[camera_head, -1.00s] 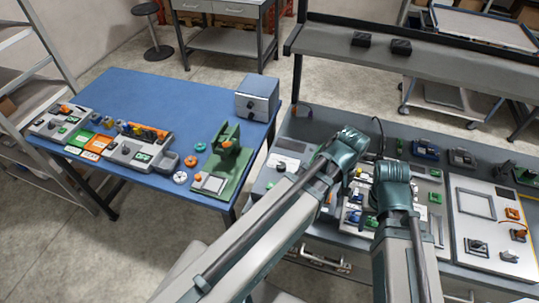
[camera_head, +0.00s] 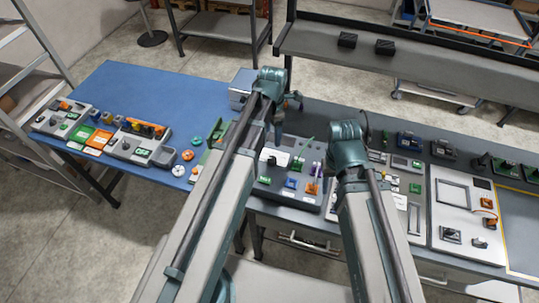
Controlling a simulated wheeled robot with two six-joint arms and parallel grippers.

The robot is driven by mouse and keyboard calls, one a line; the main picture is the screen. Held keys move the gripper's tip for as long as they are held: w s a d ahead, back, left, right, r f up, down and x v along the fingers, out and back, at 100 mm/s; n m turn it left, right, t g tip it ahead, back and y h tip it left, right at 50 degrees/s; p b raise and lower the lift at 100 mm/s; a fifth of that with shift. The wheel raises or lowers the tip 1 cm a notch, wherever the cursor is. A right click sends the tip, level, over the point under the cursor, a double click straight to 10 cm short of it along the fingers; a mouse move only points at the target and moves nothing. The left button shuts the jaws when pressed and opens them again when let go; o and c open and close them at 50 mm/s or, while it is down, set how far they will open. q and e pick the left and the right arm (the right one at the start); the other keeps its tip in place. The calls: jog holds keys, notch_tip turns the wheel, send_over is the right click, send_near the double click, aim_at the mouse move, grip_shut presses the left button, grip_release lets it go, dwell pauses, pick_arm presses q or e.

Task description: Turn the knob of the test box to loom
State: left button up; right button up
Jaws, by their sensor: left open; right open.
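A grey box (camera_head: 306,197) with a white panel, a small black knob-like part and green, blue, orange and purple fittings stands at the left end of the grey bench. It looks like the test box, but its labels, including loom, are too small to read. My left gripper (camera_head: 278,138) is open and empty, pointing down above the back left of this box. My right gripper (camera_head: 344,155) is open, right of the box; its wrist hides its fingers. Both arms hide parts of the bench.
A blue table (camera_head: 125,85) at the left holds grey devices with orange and green parts (camera_head: 135,143). A grey-blue cabinet (camera_head: 240,85) is partly behind my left arm. Right on the bench is a white panel (camera_head: 455,225) with a frame and fittings. A shelf (camera_head: 400,68) rises behind.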

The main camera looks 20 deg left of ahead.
aim_at(272, 159)
pick_arm(q)
jog(key=shift+f, duration=0.15)
pick_arm(e)
jog(key=shift+f, duration=0.15)
pick_arm(q)
notch_tip(272, 159, down, 14)
jog(key=b, duration=1.3)
jog(key=shift+r+b, duration=0.2)
jog(key=shift+b, duration=0.2)
pick_arm(e)
notch_tip(272, 159, down, 14)
jog(key=shift+r, duration=0.2)
pick_arm(q)
grip_shut()
